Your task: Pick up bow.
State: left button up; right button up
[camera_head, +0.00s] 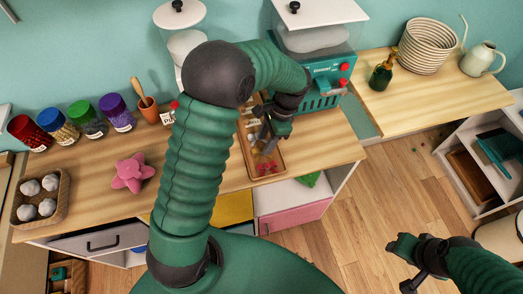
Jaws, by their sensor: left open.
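A narrow wooden tray (280,160) lies on the wooden counter, partly covered by my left arm and gripper. Small red and pink pieces (265,168) lie at its near end; they are too small to tell whether one is the bow. My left gripper (266,140) is open, with its fingers pointing down over the tray. Whether the fingers touch anything in it cannot be told. My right gripper (399,265) is apart from the counter, over the floor at lower right, with its fingers spread and nothing between them.
A teal machine (325,85) stands just behind the tray. A pink star-shaped thing (132,172), several colored jars (58,125) and a basket of white balls (42,198) are on the left. A side counter at right holds a green bottle (381,75), basket (428,45) and watering can (482,60).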

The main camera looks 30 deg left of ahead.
aim_at(262, 149)
pick_arm(q)
jog(key=x, duration=0.3)
jog(key=shift+d+f, duration=0.1)
jog(key=shift+d, duration=0.05)
jog(key=c, duration=0.9)
jog(key=shift+c, duration=0.2)
